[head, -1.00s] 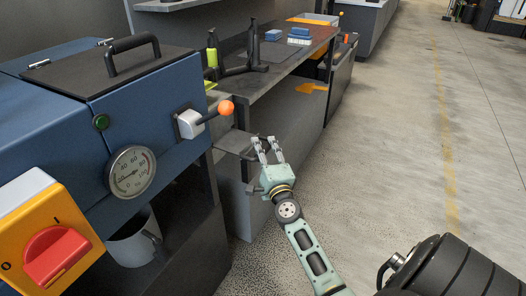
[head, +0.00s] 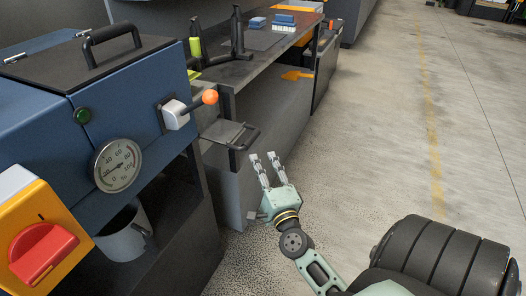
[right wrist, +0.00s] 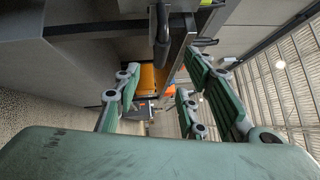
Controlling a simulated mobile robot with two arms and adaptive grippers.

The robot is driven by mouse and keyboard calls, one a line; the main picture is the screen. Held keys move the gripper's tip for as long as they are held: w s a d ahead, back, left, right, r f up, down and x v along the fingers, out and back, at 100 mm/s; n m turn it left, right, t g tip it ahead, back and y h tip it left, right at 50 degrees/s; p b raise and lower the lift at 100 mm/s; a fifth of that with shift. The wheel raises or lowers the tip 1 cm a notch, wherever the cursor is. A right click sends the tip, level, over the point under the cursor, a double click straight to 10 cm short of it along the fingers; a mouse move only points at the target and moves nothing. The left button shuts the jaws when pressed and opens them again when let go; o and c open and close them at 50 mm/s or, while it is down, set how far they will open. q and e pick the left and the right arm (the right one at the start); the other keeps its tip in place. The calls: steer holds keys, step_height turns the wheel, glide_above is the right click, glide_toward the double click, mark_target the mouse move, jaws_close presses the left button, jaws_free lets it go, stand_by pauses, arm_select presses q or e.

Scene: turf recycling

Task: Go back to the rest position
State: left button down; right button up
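My right gripper (head: 266,172) is in the middle of the head view, its two fingers apart and nothing between them. It is over the floor in front of the grey cabinet, to the right of the blue machine (head: 150,85). The right wrist view also shows the gripper (right wrist: 165,100) with its green finger links spread and empty. A dark handle (right wrist: 160,35) of the workbench is just beyond the fingers in that view; in the head view the handle (head: 245,138) is a little left of the fingertips, apart from them. My left gripper is in neither view.
The blue machine has an orange-knobbed lever (head: 210,97), a gauge (head: 117,165) and a red switch (head: 42,253). The workbench (head: 262,68) carries blue blocks (head: 284,19) and dark stands. A grey pot (head: 122,238) sits under the machine. The concrete floor (head: 375,150) at right is open.

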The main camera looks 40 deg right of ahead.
stand_by(0.5)
